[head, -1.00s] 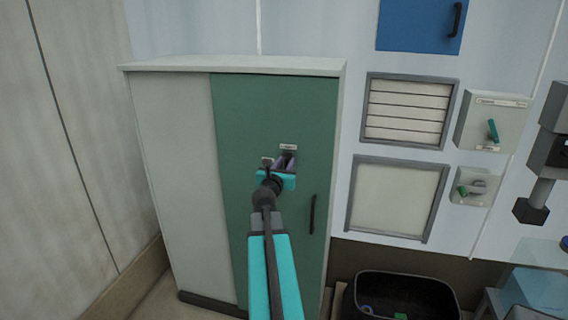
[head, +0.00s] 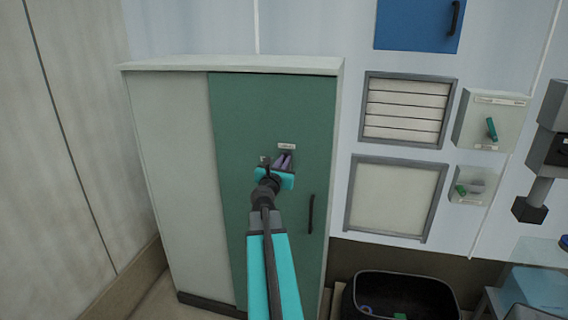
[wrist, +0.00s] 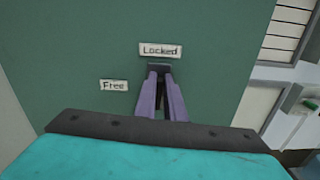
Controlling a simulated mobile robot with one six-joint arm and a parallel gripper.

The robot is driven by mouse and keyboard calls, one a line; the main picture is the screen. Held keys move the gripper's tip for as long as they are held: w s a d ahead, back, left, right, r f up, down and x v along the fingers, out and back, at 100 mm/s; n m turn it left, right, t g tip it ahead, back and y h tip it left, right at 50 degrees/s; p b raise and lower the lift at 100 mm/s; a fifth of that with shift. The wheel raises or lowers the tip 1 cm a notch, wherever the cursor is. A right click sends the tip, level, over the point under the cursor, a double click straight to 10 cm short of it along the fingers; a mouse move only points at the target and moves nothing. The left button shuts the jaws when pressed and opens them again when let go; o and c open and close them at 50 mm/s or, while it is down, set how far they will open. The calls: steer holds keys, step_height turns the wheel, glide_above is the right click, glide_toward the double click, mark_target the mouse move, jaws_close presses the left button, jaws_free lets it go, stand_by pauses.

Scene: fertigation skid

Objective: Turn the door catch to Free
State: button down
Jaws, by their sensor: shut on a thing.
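The green cabinet door (head: 235,120) carries two white labels. The "Locked" label (wrist: 160,50) is straight above my fingertips, and the "Free" label (wrist: 114,85) is lower and to the left. My gripper (head: 284,160) is at the door, its purple fingers reaching up to just under "Locked". In the wrist view the fingers (wrist: 160,85) are shut on the door catch (wrist: 158,68), a small dark piece between and at the tips. Most of the catch is hidden by the fingers, but its visible end is on the "Locked" side.
A dark vertical door handle (head: 311,214) is low on the right of the green door. Wall boxes with green levers (head: 491,129) are further right. A black bin (head: 400,298) stands on the floor at the lower right.

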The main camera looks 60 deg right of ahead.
steer(key=f+m+b, duration=0.1)
steer(key=m+b, duration=0.2)
steer(key=m, duration=0.1)
steer(key=s+m+b, duration=0.1)
steer(key=m+b, duration=0.3)
steer(key=f+m+b, duration=0.1)
steer(key=m+b, duration=0.2)
steer(key=b, duration=0.1)
steer(key=shift+s+f+m, duration=0.25)
steer(key=shift+f+m, duration=0.05)
steer(key=shift+m, duration=0.1)
steer(key=m+b, duration=0.3)
steer(key=b, duration=0.1)
steer(key=shift+f+m, duration=0.2)
steer(key=shift+m, duration=0.2)
steer(key=shift+d+m+b, duration=0.1)
steer(key=shift+m+b, duration=0.6)
steer(key=shift+b, duration=0.05)
steer(key=shift+r, duration=0.1)
